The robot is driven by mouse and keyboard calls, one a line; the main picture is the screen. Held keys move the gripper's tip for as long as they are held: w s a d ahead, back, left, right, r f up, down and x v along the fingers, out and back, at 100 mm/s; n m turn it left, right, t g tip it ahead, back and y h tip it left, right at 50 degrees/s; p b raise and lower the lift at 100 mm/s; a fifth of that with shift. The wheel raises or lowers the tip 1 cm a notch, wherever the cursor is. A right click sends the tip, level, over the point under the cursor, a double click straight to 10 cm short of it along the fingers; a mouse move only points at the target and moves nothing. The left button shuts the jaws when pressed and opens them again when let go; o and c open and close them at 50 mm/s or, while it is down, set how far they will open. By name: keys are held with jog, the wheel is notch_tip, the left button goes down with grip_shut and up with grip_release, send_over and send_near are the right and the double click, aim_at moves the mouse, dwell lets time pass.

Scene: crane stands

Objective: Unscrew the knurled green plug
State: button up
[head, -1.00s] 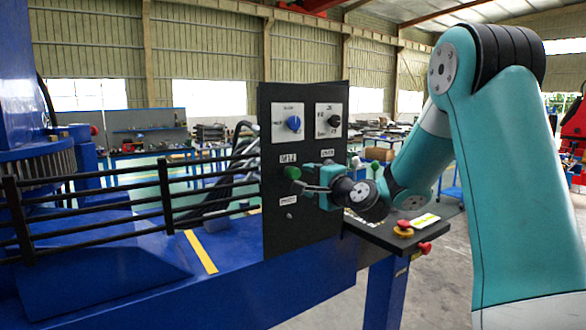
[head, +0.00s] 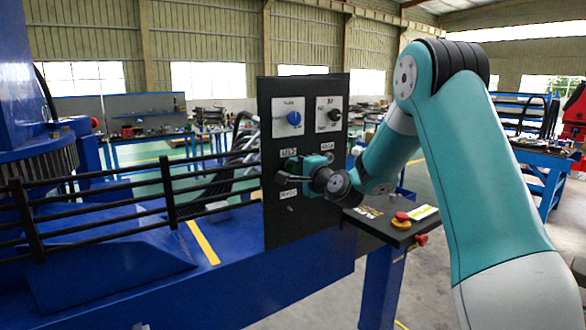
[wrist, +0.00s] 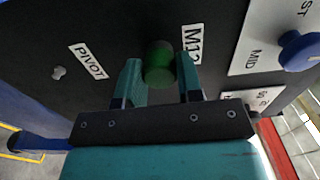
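The green plug (wrist: 159,64) stands out from the black panel (head: 268,221), beside the label that reads "M12", partly cut off. My gripper (wrist: 160,78) has its two teal fingers on either side of the plug in the wrist view. Narrow dark gaps seem to show between plug and fingers, so it looks open around the plug; contact is hard to judge. In the head view my gripper (head: 283,177) is at the panel and hides the plug.
A blue knob (head: 294,118) and a black knob (head: 335,116) sit above on the panel. A "PIVOT" label (wrist: 87,61) is beside a small grey screw (wrist: 59,73). A red stop button (head: 402,216) is on the console at right. Black railing (head: 100,205) stands at left.

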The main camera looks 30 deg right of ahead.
jog(key=shift+c, duration=0.7)
jog(key=shift+f+b, duration=0.1)
jog(key=shift+b, duration=0.25)
jog(key=n+b, duration=0.5)
jog(key=shift+s, duration=0.1)
jog(key=shift+b, duration=0.35)
